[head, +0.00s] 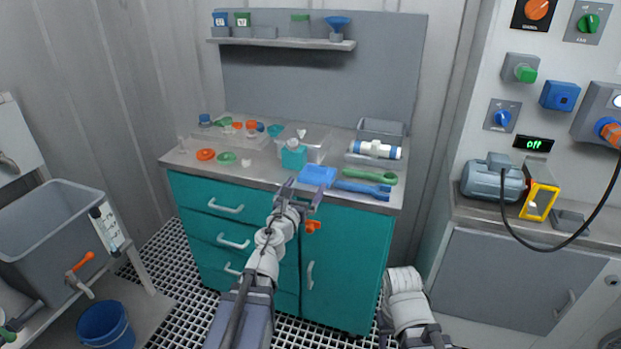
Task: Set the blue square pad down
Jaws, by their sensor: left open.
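The blue square pad (318,175) lies flat on the front part of the grey bench top (245,174), near the front edge. My left gripper (301,190) is open just in front of the pad, at the bench edge, with nothing seen between its fingers. Whether a fingertip touches the pad cannot be told. My right arm (408,302) shows only in part at the bottom, and its gripper is not visible.
A blue wrench-like tool (362,188) and a green one (370,176) lie right of the pad. A teal container (293,157) stands behind it.

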